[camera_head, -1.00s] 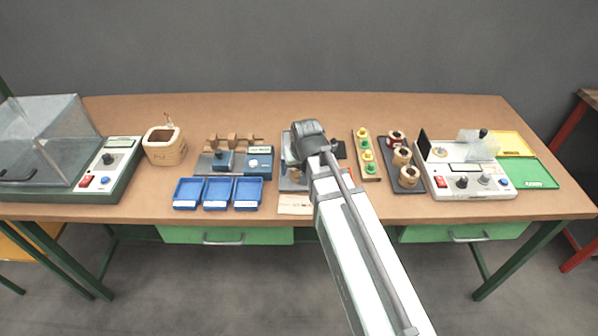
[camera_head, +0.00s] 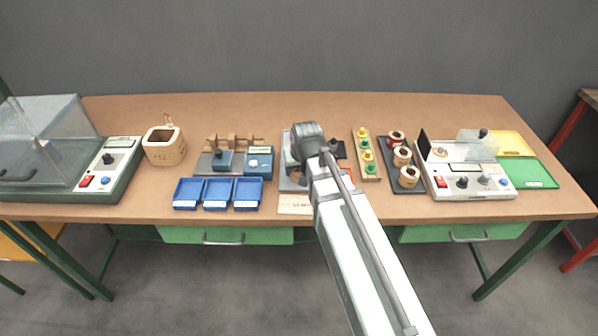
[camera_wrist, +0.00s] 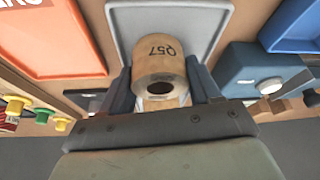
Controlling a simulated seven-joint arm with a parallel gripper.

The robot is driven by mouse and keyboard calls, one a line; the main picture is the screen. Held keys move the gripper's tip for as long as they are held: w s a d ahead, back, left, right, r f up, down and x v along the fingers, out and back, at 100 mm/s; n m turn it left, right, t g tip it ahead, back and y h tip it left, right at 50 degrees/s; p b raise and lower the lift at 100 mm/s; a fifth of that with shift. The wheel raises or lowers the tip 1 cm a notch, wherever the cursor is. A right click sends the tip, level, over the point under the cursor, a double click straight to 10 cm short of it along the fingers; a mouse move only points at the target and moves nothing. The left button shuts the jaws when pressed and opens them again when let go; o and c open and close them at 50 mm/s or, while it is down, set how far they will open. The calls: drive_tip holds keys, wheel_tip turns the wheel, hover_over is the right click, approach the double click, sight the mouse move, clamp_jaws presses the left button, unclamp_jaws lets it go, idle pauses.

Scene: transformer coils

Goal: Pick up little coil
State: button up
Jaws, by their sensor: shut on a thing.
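The little coil (camera_wrist: 158,62) is a tan, hollow cylinder with dark characters like "Q57" on its side. In the wrist view it sits between the two fingers of my gripper (camera_wrist: 160,88), which are shut on it, one at each side. Its round open end faces the camera. The grey tray (camera_wrist: 205,22) shows behind the coil; I cannot tell whether the coil touches it. In the head view my wrist and arm cover most of the grey tray (camera_head: 284,150) and hide the gripper's fingertips.
Blue bins (camera_head: 217,193) and a winding device (camera_head: 258,160) stand left of the tray. A strip with yellow and green knobs (camera_head: 367,157) and a dark rack of coils (camera_head: 407,181) stand to the right. An orange-rimmed tray (camera_wrist: 45,40) is close by in the wrist view.

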wheel_tip(320, 180, up, 10)
drive_tip(key=shift+m, duration=0.5)
drive_tip(key=w+d, duration=0.8)
drive_tip(key=w, duration=0.1)
drive_tip(key=w+d, duration=0.4)
drive_tip(key=shift+w+f, duration=0.15)
drive_tip(key=shift+f, duration=0.25)
drive_tip(key=shift+n, duration=0.4)
drive_tip(key=shift+a, duration=0.1)
drive_tip(key=shift+f, duration=0.1)
drive_tip(key=shift+f, duration=2.05)
